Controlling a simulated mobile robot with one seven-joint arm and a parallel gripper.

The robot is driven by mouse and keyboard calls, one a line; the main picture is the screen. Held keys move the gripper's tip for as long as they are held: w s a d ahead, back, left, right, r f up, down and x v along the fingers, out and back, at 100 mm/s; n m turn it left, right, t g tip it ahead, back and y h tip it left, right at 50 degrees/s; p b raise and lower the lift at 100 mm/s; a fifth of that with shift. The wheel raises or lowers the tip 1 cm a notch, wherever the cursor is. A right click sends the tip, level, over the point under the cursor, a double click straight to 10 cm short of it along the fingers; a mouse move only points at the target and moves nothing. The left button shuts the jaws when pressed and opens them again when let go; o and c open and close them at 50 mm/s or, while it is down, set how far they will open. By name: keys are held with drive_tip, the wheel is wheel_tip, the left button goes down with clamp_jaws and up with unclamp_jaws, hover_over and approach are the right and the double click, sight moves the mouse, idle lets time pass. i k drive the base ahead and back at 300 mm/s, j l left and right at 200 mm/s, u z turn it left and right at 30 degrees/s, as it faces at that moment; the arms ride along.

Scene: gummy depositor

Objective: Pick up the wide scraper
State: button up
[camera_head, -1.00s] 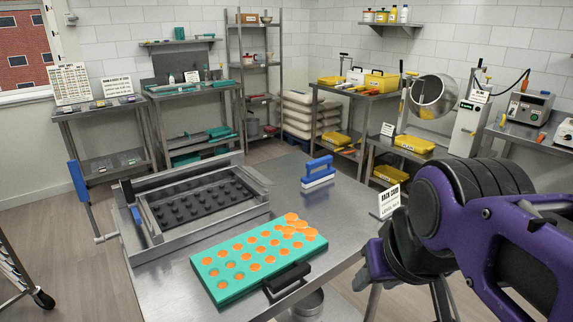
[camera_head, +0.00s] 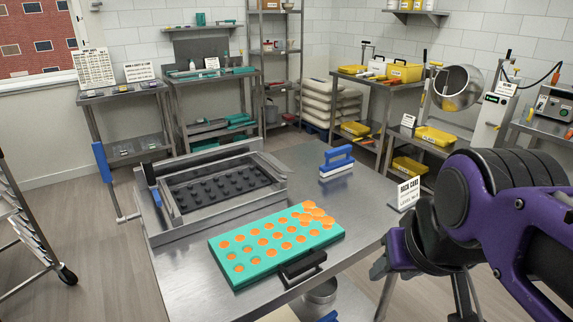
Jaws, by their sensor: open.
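A scraper with a blue handle and a white lower edge (camera_head: 337,163) stands upright on the steel table (camera_head: 378,200), toward its far right part; I take it as the wide scraper. My gripper (camera_head: 381,268) is dark grey, at the right end of the table, nearer to me than the scraper and well apart from it. It is open, with nothing seen in it. My arm hides part of the right side, and the fingers show only partly.
A teal mould (camera_head: 222,247) with orange-filled cavities and a black handle (camera_head: 303,267) lies on the near table. The depositor frame (camera_head: 273,190) stands behind it at left. A "RACK CARD" sign (camera_head: 408,193) stands near my arm. Bare tabletop surrounds the scraper.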

sight(328, 170)
drive_tip(key=i+l+z, duration=0.15)
drive_tip(key=l, duration=0.25)
drive_tip(key=i+l+z, duration=0.15)
drive_tip(key=l, duration=0.3)
drive_tip(key=i+l+z, duration=0.15)
drive_tip(key=l, duration=0.25)
drive_tip(key=i+l+z, duration=0.6)
drive_tip(key=i+l, duration=0.2)
drive_tip(key=i, duration=0.3)
drive_tip(key=i+l+z, duration=0.15)
drive_tip(key=i, duration=0.35)
drive_tip(key=i+u, duration=0.45)
drive_tip(key=i+l+u, duration=0.1)
drive_tip(key=i+u, duration=1.45)
drive_tip(key=u, duration=0.15)
drive_tip(key=i+u, duration=0.45)
drive_tip(key=u, duration=0.25)
